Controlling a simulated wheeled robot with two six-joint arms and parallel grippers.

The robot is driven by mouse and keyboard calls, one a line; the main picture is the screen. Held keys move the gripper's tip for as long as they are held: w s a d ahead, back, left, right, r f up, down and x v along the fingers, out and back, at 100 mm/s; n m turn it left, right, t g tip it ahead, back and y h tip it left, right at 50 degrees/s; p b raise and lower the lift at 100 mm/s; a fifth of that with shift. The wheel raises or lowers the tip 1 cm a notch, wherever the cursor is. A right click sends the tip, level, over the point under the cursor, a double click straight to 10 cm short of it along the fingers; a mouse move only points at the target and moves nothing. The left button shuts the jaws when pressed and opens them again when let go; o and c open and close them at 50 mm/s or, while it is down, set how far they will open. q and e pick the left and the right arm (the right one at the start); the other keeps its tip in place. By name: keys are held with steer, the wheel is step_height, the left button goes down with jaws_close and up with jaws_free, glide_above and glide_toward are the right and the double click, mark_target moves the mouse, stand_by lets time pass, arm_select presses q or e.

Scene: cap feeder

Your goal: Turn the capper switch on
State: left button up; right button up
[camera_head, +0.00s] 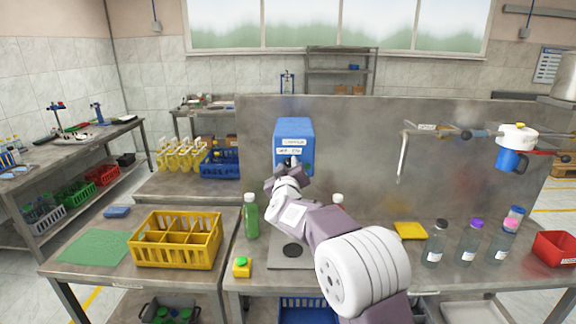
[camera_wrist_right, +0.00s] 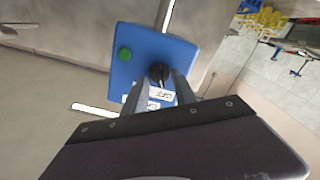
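The capper is a blue box (camera_head: 293,130) on the grey back panel in the head view, with white labels on its front. In the right wrist view the blue box (camera_wrist_right: 180,50) shows a black rotary switch (camera_wrist_right: 158,73) and a green button (camera_wrist_right: 124,54). White labels (camera_wrist_right: 160,94) lie beside the switch, one reading OFF. My right gripper (camera_head: 291,170) is in front of the box's lower part. In the wrist view its two fingers (camera_wrist_right: 158,86) are apart, with the switch showing between their tips. I cannot tell whether they touch it. My left gripper is not in view.
A green bottle (camera_head: 251,216) and a yellow button box (camera_head: 242,267) stand left of my right arm. Several clear bottles, a yellow pad (camera_head: 410,230) and a red bin (camera_head: 556,248) are to its right. A yellow crate (camera_head: 177,240) sits on the left table.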

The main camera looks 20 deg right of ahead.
steer(key=shift+w+f, duration=0.1)
steer(key=shift+w, duration=0.05)
jaws_close()
steer(key=shift+m, duration=0.3)
steer(key=m, duration=0.4)
steer(key=shift+d+f+m+b, duration=0.1)
steer(key=shift+m+b, duration=0.3)
steer(key=m+b, duration=0.1)
steer(key=m, duration=0.5)
steer(key=shift+d+b, duration=0.1)
steer(key=shift+b, duration=0.3)
steer(key=shift+m, duration=0.4)
